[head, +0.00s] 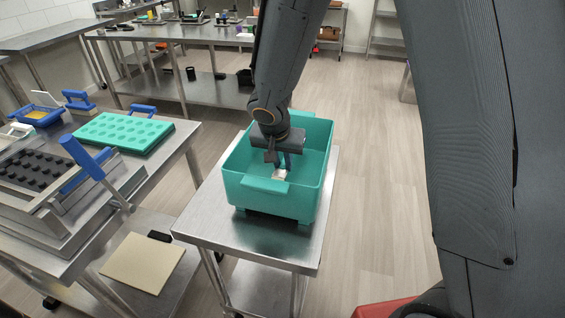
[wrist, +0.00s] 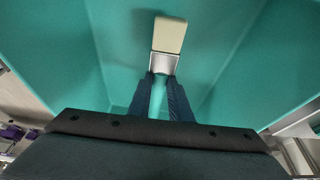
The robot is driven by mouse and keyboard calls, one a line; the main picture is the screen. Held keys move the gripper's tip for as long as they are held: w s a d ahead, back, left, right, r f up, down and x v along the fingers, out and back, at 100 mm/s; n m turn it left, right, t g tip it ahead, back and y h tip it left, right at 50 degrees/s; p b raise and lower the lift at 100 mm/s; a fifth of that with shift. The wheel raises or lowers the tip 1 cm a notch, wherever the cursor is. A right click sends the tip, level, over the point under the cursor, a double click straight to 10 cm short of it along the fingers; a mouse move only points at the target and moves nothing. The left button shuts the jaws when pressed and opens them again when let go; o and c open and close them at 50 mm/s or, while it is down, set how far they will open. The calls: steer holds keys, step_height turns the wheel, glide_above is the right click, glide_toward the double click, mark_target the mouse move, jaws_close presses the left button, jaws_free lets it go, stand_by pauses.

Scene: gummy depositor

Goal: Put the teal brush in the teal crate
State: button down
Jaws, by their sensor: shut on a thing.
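The teal crate (head: 308,192) stands on a small steel table, and its teal walls surround the wrist view (wrist: 225,50). My gripper (head: 281,164) points down inside the crate, below its rim. It is shut on the brush (head: 280,175), whose pale bristle end and metal band stick out past the fingertips. In the wrist view the brush (wrist: 168,38) shows cream bristles and a silvery band just beyond the fingers (wrist: 162,80). Its handle is mostly hidden between the fingers. I cannot tell whether the bristles touch the crate floor.
A steel table at left holds a teal mold (head: 122,132), a dark mold tray (head: 35,172) and a blue-handled tool (head: 85,160). A beige board (head: 143,262) lies on its lower shelf. The front of the small table (head: 255,243) is clear.

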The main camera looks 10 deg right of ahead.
steer(key=shift+f+b, duration=0.35)
steer(key=shift+b, duration=0.15)
steer(key=c, duration=1.6)
jaws_free()
steer(key=shift+r, duration=0.15)
steer(key=shift+r+p, duration=0.65)
steer(key=shift+p, duration=0.55)
steer(key=b+v, duration=0.1)
steer(key=v, duration=1)
steer(key=shift+s+a+r+b, duration=0.1)
steer(key=shift+s+r+b, duration=0.1)
steer(key=shift+r+b, duration=0.1)
